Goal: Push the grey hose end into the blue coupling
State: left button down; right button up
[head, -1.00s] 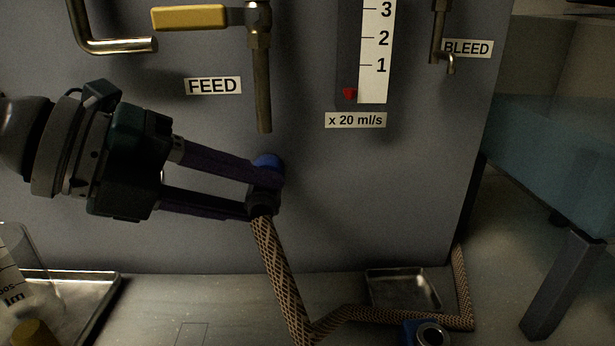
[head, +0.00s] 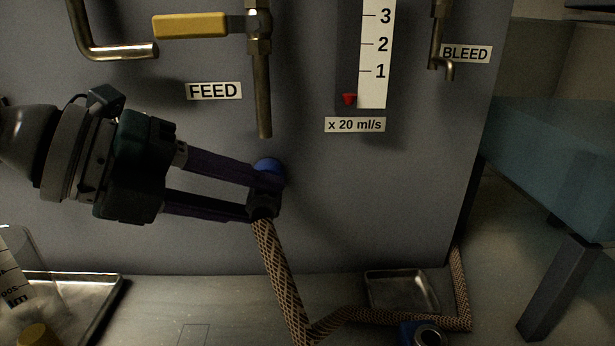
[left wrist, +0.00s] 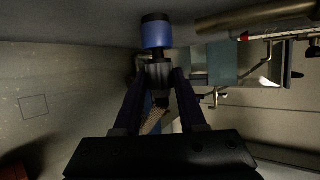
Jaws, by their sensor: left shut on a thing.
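My left gripper (head: 264,191) comes in from the left in the head view. It is shut on the dark grey hose end (head: 262,208) at the top of a tan and black braided hose (head: 282,275). A round blue piece (head: 267,165) shows just above the fingertips, below the open lower end of the FEED pipe (head: 264,105) and apart from it. In the left wrist view, a blue cylinder with a black end (left wrist: 157,33) stands beyond the ribbed dark piece (left wrist: 160,73) between the fingers. I cannot tell how far they are joined. My right gripper is out of view.
A blue block with a metal ring (head: 424,334) lies at the bottom, near the hose. A small metal tray (head: 402,292) is behind it. A larger tray (head: 98,308) with a beaker (head: 18,265) stands at left. The panel (head: 390,190) is close behind the gripper.

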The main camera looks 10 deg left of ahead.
pick_arm(q)
jog(key=shift+r+p, duration=0.1)
jog(key=shift+p, duration=0.2)
dwell(0.4)
jog(key=shift+w+a, duration=0.1)
jog(key=shift+w, duration=0.2)
dwell(0.6)
jog(key=shift+p, duration=0.5)
jog(key=shift+w, duration=0.25)
dwell(0.6)
jog(key=shift+p, duration=0.45)
dwell(0.5)
jog(key=shift+c, duration=2)
grip_release()
jog(key=shift+a, duration=0.1)
